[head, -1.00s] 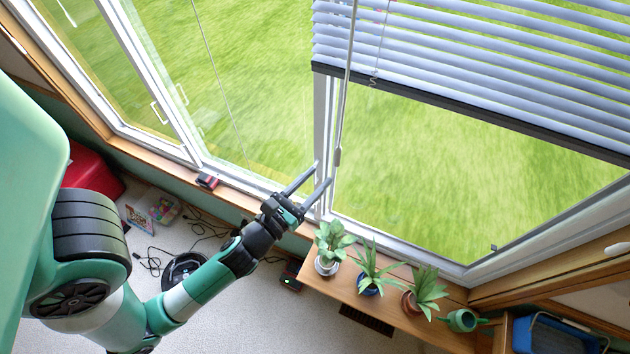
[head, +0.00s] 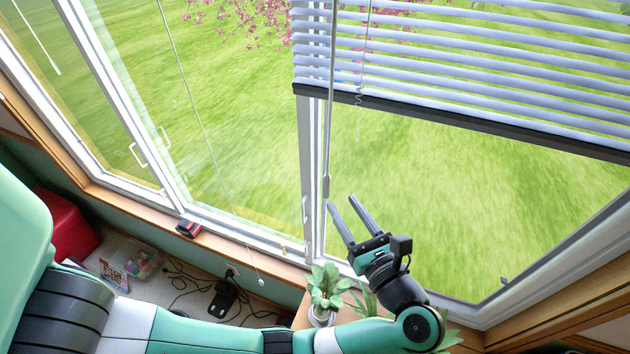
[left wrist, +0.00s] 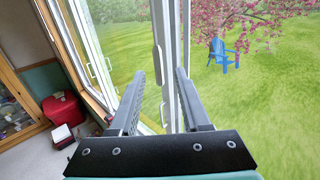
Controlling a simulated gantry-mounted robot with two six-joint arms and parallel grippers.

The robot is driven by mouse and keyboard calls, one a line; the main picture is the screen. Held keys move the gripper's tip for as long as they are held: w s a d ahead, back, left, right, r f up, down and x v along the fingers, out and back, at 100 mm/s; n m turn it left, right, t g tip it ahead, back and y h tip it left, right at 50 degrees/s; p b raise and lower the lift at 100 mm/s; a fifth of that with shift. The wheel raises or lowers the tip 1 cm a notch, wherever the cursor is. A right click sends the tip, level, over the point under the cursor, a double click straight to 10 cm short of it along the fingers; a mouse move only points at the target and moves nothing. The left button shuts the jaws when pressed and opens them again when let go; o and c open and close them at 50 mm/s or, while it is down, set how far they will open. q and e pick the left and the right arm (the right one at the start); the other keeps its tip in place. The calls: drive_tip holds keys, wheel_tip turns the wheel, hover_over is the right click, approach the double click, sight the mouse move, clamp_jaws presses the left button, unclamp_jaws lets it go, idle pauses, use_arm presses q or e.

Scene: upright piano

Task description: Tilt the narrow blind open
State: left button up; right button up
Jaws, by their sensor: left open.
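A pale slatted blind (head: 450,60) covers the upper part of the right window in the head view. Its slats show gaps with grass between them, and it has a dark bottom rail (head: 460,121). A thin grey wand (head: 329,130) hangs down in front of the blind's left part and ends in a thicker handle (head: 325,187). My left gripper (head: 343,202) is open, with its fingertips just below and right of that handle. No contact shows. In the left wrist view the open fingers (left wrist: 162,82) point at the window post. My right gripper is out of view.
A window post (head: 311,190) stands behind the wand. A thin cord (head: 195,110) hangs at the left window and another (head: 362,50) before the blind. A red object (head: 68,228) is at left.

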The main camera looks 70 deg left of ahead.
sight(328, 184)
use_arm(q)
drive_tip(key=a+p, duration=0.1)
drive_tip(key=a, duration=0.2)
drive_tip(key=a+p, duration=0.1)
drive_tip(key=a, duration=0.3)
drive_tip(key=s+a+p, duration=0.1)
drive_tip(key=a+p, duration=0.1)
drive_tip(key=a, duration=0.1)
drive_tip(key=shift+s+a+r, duration=0.1)
drive_tip(key=shift+a+r, duration=0.05)
drive_tip(key=shift+a, duration=0.6)
clamp_jaws()
